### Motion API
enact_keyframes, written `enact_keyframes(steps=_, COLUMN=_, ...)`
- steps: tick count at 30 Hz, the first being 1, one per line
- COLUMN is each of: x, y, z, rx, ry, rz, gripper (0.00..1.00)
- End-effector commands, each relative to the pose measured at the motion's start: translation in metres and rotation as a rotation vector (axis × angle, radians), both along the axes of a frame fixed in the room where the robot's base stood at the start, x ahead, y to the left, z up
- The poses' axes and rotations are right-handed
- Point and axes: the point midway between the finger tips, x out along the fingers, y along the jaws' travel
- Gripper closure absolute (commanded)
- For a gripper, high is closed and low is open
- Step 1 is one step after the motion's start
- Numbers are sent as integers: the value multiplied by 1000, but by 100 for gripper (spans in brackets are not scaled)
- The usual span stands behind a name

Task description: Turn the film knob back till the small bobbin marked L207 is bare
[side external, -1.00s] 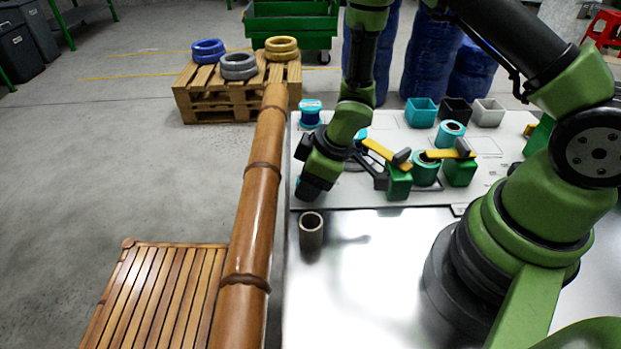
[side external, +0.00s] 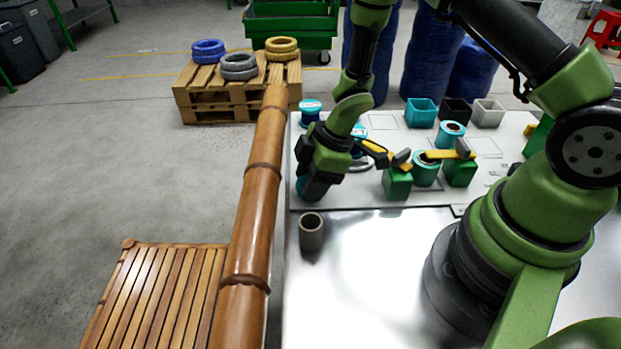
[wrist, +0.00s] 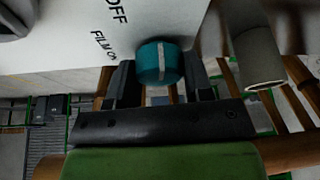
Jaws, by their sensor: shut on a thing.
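The film knob is a teal cylinder with a white stripe (wrist: 158,63), beside the printed words "OFF" and "FILM ON" in the wrist view. My gripper (wrist: 159,80) is shut on it, one finger on each side. In the side external view my gripper (side external: 316,182) is low at the panel's left edge, and a bit of the teal knob (side external: 301,185) shows beside it. A blue bobbin with a pale top (side external: 310,112) stands at the panel's back left. A teal bobbin (side external: 359,132) is partly hidden behind my wrist. I cannot read L207 on any bobbin.
On the grey panel (side external: 345,196), a teal roll (side external: 426,170) sits between green blocks with yellow bars, and another roll (side external: 451,135) stands behind. Small bins (side external: 421,112) line the back. A grey tube (side external: 311,232) stands in front; a bamboo rail (side external: 262,180) runs along the left.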

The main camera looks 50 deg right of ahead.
Motion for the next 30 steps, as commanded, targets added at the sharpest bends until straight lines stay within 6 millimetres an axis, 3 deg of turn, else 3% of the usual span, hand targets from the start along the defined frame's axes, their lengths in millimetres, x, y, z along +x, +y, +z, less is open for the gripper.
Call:
enact_keyframes(steps=6, x=0, y=0, z=0, rx=1, ry=-1, rz=1, gripper=77)
enact_keyframes(steps=7, x=0, y=0, z=0, rx=1, ry=-1, rz=1, gripper=49)
enact_keyframes(steps=10, x=0, y=0, z=0, rx=0, ry=0, rz=0, gripper=28)
enact_keyframes(steps=20, x=0, y=0, z=3, rx=0, ry=-1, rz=0, gripper=28)
enact_keyframes(steps=30, x=1, y=0, z=45, rx=0, ry=-7, rz=2, gripper=28)
